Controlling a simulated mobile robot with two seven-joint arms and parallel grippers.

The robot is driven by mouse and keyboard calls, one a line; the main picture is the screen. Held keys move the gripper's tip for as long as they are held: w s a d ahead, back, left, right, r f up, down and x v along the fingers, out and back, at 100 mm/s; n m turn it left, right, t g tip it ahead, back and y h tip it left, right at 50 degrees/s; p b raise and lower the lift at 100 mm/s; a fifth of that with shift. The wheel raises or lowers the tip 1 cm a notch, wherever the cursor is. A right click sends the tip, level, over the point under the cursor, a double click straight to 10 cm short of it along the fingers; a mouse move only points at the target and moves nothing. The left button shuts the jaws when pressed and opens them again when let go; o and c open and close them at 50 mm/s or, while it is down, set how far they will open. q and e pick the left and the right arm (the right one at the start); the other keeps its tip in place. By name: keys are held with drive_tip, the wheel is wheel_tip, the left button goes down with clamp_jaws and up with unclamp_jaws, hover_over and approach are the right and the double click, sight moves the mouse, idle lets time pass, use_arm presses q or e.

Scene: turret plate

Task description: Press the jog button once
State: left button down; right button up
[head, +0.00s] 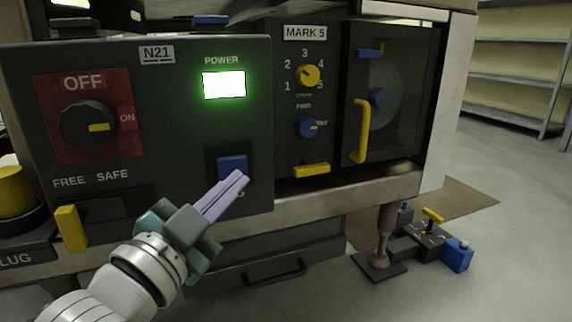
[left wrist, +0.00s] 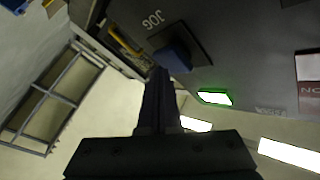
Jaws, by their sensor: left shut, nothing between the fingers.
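The jog button (head: 232,165) is a blue square push button in a dark frame on the front of the grey panel, below the lit power lamp. Its label is mostly covered by my gripper in the head view. In the left wrist view the blue button (left wrist: 177,60) shows beside the word JOG. My left gripper (head: 240,178) is shut and empty, its fingertips just in front of the button's lower right part. In the left wrist view the fingers (left wrist: 158,76) end close to the button; I cannot tell whether they touch it. My right gripper is not in view.
The power lamp (head: 224,84) glows white with a green edge. An OFF/ON rotary switch (head: 88,125) is at left, with a yellow lever (head: 71,228) below. A machine with dials and a yellow door handle (head: 361,131) stands at right. A pedal-like box (head: 430,238) lies on the floor.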

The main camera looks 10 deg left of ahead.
use_arm(q)
drive_tip(key=shift+s+d, duration=0.2)
drive_tip(key=shift+s, duration=0.1)
drive_tip(key=shift+s+d+p, duration=0.55)
drive_tip(key=shift+s+d, duration=0.15)
drive_tip(key=shift+s, duration=0.35)
drive_tip(key=shift+s+d+p, duration=0.55)
drive_tip(key=shift+s+d, duration=0.15)
drive_tip(key=shift+s, duration=0.3)
